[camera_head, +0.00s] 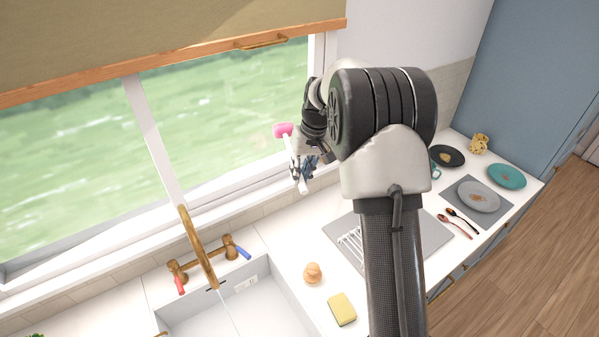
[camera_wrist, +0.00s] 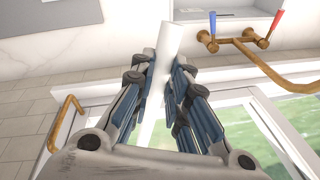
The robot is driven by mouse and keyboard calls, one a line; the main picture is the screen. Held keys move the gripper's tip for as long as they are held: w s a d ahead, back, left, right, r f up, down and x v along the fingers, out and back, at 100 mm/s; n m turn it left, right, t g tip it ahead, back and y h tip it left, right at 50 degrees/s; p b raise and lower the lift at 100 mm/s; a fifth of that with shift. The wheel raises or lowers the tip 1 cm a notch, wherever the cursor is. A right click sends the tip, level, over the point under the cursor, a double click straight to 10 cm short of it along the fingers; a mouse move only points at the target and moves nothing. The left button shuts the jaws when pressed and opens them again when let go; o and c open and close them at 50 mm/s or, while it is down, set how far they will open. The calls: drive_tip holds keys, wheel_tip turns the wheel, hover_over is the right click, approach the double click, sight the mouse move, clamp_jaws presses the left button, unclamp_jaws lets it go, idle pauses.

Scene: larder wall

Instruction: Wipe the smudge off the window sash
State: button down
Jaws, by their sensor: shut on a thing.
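My gripper (camera_head: 304,166) is raised in front of the right part of the window. It is shut on the white handle of a tool (camera_head: 303,184) with a pink head (camera_head: 283,130). In the wrist view my gripper's blue-padded fingers (camera_wrist: 158,88) close around the white handle (camera_wrist: 171,38); the pink head is not visible there. The white window sash (camera_head: 152,140) frames glass with a green view outside. It also shows in the wrist view (camera_wrist: 272,118). I cannot make out a distinct smudge. I cannot tell whether the pink head touches the window.
A blind with a wooden rail (camera_head: 190,67) covers the window top. A brass tap (camera_head: 197,246) stands at the sink (camera_head: 215,300) below. A yellow sponge (camera_head: 342,309) and an onion-like item (camera_head: 312,273) lie right of it. Plates (camera_head: 507,176) stand farther right.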

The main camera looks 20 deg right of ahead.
drive_tip(key=shift+s+d+b, duration=0.2)
drive_tip(key=shift+s+b, duration=0.25)
drive_tip(key=shift+s, duration=0.5)
drive_tip(key=shift+s+d+b, duration=0.2)
drive_tip(key=shift+s+b, duration=0.25)
drive_tip(key=shift+s, duration=0.45)
drive_tip(key=shift+s+d+b, duration=0.2)
drive_tip(key=shift+s+b, duration=0.25)
drive_tip(key=shift+s, duration=0.5)
drive_tip(key=s, duration=0.1)
drive_tip(key=s+b, duration=0.1)
drive_tip(key=s, duration=0.1)
drive_tip(key=shift+d, duration=0.3)
drive_tip(key=a+f+b, duration=0.2)
drive_tip(key=a+f, duration=0.3)
drive_tip(key=a, duration=0.4)
drive_tip(key=a+f+b, duration=0.1)
drive_tip(key=a+f, duration=0.4)
drive_tip(key=a, duration=0.3)
drive_tip(key=shift+w+a+r+p, duration=0.1)
drive_tip(key=shift+w+a+p, duration=0.15)
drive_tip(key=shift+w, duration=0.6)
drive_tip(key=shift+w+a+p, duration=0.2)
drive_tip(key=shift+w+p, duration=0.1)
drive_tip(key=shift+w, duration=0.55)
drive_tip(key=shift+w+a+r+p, duration=0.1)
drive_tip(key=shift+w+a+p, duration=0.15)
drive_tip(key=shift+w, duration=0.6)
drive_tip(key=shift+w, duration=0.25)
